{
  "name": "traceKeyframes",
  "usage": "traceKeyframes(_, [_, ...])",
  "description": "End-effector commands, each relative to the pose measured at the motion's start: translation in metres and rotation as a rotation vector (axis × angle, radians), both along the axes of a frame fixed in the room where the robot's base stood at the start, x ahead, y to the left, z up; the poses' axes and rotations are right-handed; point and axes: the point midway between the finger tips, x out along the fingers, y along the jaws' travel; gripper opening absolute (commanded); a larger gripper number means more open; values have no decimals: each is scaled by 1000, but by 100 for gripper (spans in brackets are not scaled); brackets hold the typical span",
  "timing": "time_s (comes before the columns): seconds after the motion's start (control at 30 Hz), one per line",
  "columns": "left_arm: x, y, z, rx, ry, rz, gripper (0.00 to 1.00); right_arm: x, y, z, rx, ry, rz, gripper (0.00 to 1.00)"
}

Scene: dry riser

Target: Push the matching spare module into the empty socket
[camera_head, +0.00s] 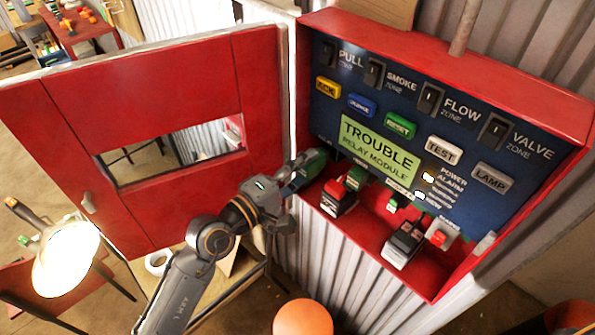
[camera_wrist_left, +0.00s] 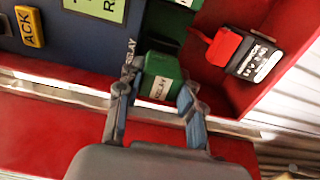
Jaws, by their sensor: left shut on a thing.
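My left gripper (camera_head: 298,172) is at the left end of the red panel box (camera_head: 375,235). It is shut on a green module (camera_head: 313,163). In the left wrist view the green module (camera_wrist_left: 162,80), with a white RELAY label, sits between the two fingers (camera_wrist_left: 155,108). The blue panel face behind it has a lit green display (camera_head: 379,150) reading TROUBLE RELAY MODULE. A dark recess (camera_wrist_left: 170,38) shows just beyond the module; I cannot tell whether it is the empty socket. My right gripper is not in view.
The red door (camera_head: 150,75) stands open at left. An orange rounded object (camera_head: 302,317) is below.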

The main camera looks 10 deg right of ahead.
Motion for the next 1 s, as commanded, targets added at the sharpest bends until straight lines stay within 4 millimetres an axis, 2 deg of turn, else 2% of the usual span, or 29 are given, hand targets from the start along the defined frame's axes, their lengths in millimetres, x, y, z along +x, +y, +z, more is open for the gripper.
traceKeyframes(1.0, [2, -3, 1, -2, -1, 0, 5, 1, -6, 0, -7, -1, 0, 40])
